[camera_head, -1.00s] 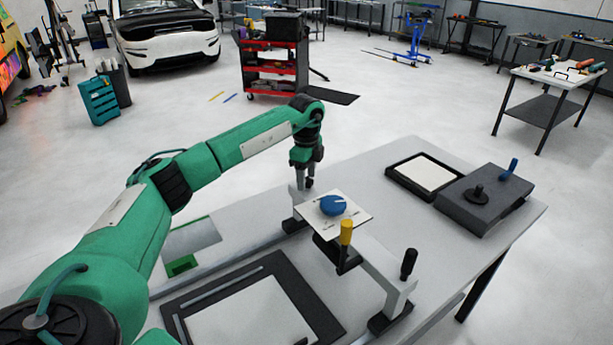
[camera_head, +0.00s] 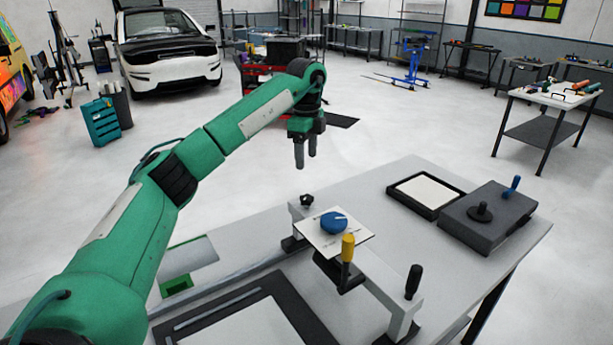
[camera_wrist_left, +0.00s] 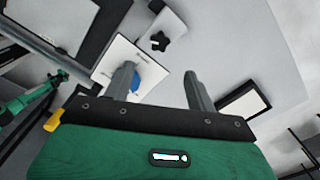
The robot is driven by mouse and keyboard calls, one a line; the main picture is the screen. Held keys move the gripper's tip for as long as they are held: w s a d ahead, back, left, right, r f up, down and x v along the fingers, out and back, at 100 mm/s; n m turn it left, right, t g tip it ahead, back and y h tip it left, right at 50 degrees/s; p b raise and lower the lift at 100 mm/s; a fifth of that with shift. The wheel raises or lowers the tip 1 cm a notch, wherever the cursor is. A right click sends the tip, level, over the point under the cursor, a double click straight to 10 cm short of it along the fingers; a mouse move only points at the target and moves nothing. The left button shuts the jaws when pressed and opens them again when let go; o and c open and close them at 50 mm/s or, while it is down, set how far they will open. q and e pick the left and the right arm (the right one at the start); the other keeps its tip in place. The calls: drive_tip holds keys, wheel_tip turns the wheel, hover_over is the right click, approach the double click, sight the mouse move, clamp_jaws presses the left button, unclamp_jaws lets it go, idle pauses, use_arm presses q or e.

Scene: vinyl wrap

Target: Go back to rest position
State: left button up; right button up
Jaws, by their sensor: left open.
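My left gripper (camera_head: 305,153) hangs in the air above the far edge of the work table, pointing down, its two fingers apart with nothing between them. In the left wrist view its fingers (camera_wrist_left: 160,85) are wide apart. Below it on the table (camera_head: 385,235) stands a press-like frame (camera_head: 375,285) with a white plate (camera_head: 352,242), a blue knob (camera_head: 334,222), a yellow-topped handle (camera_head: 348,248) and a black-topped handle (camera_head: 413,281). A small black knob (camera_head: 307,200) sits at the frame's far end. My right gripper is not in view.
A black tray with a white sheet (camera_head: 427,191) and a dark box with a blue lever (camera_head: 488,212) lie at the table's right. A dark-framed panel (camera_head: 250,325) lies in front. A red tool cart (camera_head: 258,75) and open floor lie beyond.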

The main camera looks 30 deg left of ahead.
use_arm(q)
drive_tip(key=shift+r, duration=0.95)
